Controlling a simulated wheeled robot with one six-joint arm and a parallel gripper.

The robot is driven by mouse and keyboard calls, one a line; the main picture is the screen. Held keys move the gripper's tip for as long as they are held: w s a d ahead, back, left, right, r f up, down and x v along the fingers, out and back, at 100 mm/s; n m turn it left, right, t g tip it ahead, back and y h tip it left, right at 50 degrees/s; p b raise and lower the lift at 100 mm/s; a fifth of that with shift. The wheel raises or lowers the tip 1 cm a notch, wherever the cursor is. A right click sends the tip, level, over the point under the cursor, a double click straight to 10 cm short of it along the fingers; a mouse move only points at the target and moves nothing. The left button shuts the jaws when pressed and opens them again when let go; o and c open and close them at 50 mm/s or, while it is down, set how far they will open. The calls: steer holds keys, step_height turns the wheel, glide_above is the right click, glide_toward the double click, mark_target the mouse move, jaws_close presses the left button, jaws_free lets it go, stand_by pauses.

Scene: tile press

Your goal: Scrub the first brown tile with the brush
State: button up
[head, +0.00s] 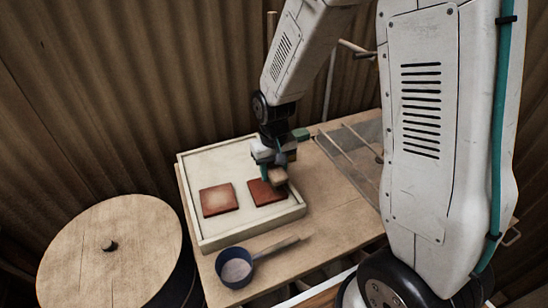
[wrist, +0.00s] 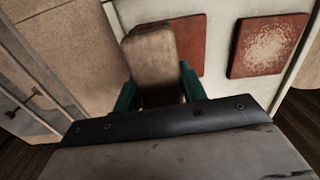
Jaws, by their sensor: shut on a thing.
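Two brown tiles lie flat in a cream tray (head: 190,160). The left tile (head: 219,200) has a pale dusty patch in its middle; it shows at the right in the wrist view (wrist: 268,45). The right tile (head: 262,194) looks plain red-brown where visible and shows in the wrist view (wrist: 190,42), partly covered by the brush. My gripper (head: 274,176) is over the right tile, its green fingers (wrist: 158,90) shut on the brush (wrist: 150,55), a pale brown block. The brush (head: 278,177) is at the right tile's upper right edge; I cannot tell whether it touches.
A dark blue pan (head: 236,268) with pale powder stands at the table's front, its handle pointing right. A round wooden lid (head: 112,255) on a dark drum is at the left. A slatted rack (head: 350,150) is right of the tray. A corrugated wall is behind.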

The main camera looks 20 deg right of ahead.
steer(key=shift+r, duration=2.3)
